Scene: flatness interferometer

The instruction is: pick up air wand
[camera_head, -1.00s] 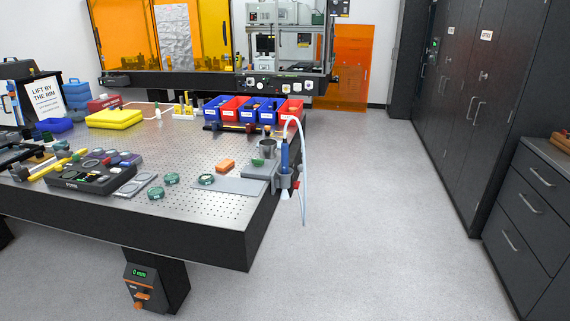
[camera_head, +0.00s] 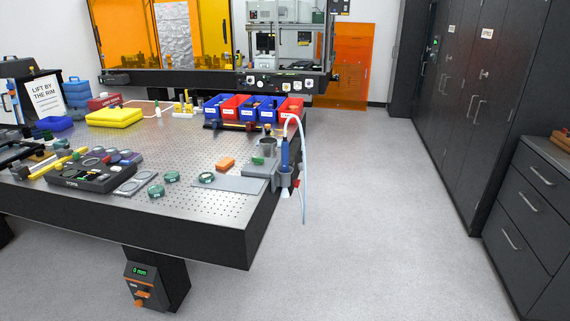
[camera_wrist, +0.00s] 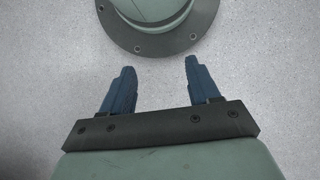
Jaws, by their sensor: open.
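In the head view the air wand (camera_head: 285,152) is a blue handle standing upright in a grey holder (camera_head: 286,180) at the right edge of the perforated table. A pale hose (camera_head: 304,170) loops from its top and hangs down beside the table toward the floor. My gripper (camera_wrist: 156,82) shows only in the wrist view. Its two blue fingers are apart with nothing between them, over grey floor. The wand is not in the wrist view.
Blue and red bins (camera_head: 291,109) stand behind. Dark cabinets (camera_head: 473,90) line the right side. The floor between is clear.

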